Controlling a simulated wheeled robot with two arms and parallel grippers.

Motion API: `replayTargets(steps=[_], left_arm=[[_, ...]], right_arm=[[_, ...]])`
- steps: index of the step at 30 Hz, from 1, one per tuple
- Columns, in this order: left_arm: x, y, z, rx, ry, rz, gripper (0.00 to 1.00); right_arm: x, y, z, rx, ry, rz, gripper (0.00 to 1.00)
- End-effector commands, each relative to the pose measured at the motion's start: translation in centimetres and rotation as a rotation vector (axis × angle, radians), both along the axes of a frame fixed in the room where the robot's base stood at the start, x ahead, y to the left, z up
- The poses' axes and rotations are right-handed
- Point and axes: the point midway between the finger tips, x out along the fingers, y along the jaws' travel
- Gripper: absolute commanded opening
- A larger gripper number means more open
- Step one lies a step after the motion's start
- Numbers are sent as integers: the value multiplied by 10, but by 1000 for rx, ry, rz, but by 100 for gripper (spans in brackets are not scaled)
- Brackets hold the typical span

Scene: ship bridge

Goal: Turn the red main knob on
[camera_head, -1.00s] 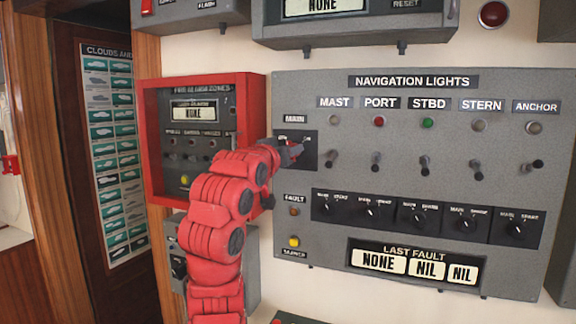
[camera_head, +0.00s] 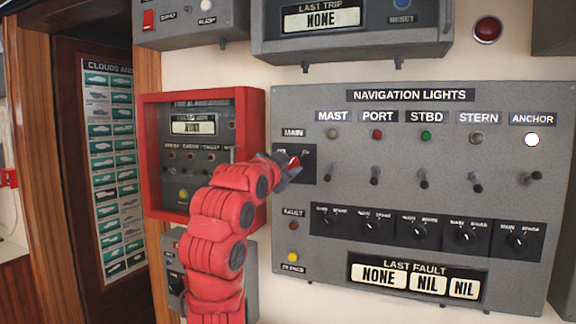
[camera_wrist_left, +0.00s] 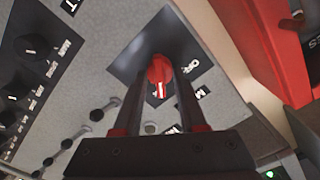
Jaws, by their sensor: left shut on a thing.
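The red main knob (camera_wrist_left: 160,72) sits on a dark plate at the left end of the grey navigation lights panel (camera_head: 420,200). In the head view a small red part of the knob (camera_head: 294,162) shows at my left gripper (camera_head: 290,168). In the left wrist view my left gripper (camera_wrist_left: 160,80) has one finger on each side of the knob and is shut on it. A white mark on the knob points toward the printed labels beside it. The anchor lamp (camera_head: 532,140) glows white. My right gripper is not in view.
A red-framed alarm box (camera_head: 200,150) stands left of the panel, close to my left arm. Toggle switches (camera_head: 376,177) and a row of rotary selectors (camera_head: 418,232) lie to the right. Another grey unit (camera_head: 350,30) hangs above.

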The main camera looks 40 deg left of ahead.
Motion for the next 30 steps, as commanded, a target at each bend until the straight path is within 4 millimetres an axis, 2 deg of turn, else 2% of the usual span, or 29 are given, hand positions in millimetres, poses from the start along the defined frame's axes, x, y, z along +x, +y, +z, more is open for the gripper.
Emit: replayTargets(steps=[9, 25, 26, 30], left_arm=[[0, -1, 1, 117, 24, 0, 0], [0, -1, 1, 139, 29, -1, 0], [0, -1, 1, 139, 29, -1, 43], [0, -1, 1, 139, 30, -1, 68]], right_arm=[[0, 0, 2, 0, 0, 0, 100], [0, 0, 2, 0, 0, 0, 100], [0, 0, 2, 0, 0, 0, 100], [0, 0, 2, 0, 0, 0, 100]])
